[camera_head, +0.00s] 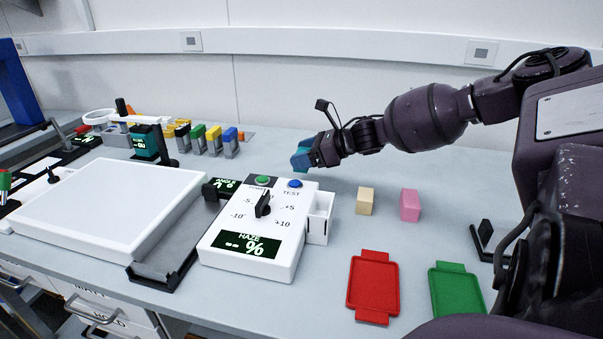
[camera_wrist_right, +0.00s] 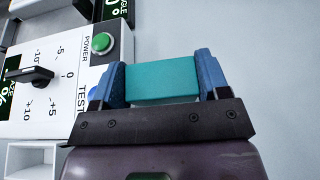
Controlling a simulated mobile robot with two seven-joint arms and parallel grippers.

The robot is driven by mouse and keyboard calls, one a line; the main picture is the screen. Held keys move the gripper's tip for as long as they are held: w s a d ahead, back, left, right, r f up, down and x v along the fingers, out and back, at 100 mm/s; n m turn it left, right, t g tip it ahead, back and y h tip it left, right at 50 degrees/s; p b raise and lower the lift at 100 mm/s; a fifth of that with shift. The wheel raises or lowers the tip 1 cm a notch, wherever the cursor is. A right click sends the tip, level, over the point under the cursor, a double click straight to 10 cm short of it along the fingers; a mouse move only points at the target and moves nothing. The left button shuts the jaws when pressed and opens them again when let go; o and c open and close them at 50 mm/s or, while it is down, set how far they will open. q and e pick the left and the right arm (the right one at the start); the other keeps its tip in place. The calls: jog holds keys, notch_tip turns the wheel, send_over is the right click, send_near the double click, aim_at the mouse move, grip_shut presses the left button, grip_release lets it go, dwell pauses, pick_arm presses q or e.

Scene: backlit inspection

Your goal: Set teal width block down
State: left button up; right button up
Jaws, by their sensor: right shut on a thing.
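My right gripper (camera_head: 304,156) is shut on the teal width block (camera_wrist_right: 160,79), with a blue finger on each side of it in the right wrist view. In the head view the block is mostly hidden by the fingers and shows only as a small teal patch. The gripper is behind the white haze meter, just past its blue TEST button. I cannot tell whether the block touches the table. My left gripper is not in view.
The white haze meter (camera_head: 222,218) has buttons, a knob and a side holder (camera_head: 318,218). A beige block (camera_head: 365,201) and a pink block (camera_head: 410,205) stand to the right. A red tray (camera_head: 373,287) and green tray (camera_head: 456,290) lie in front. A white light panel (camera_head: 105,207) fills the left.

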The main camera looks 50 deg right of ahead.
aim_at(303, 172)
jog(key=shift+f+b, duration=0.55)
jog(key=shift+f, duration=2)
jog(key=shift+f, duration=0.1)
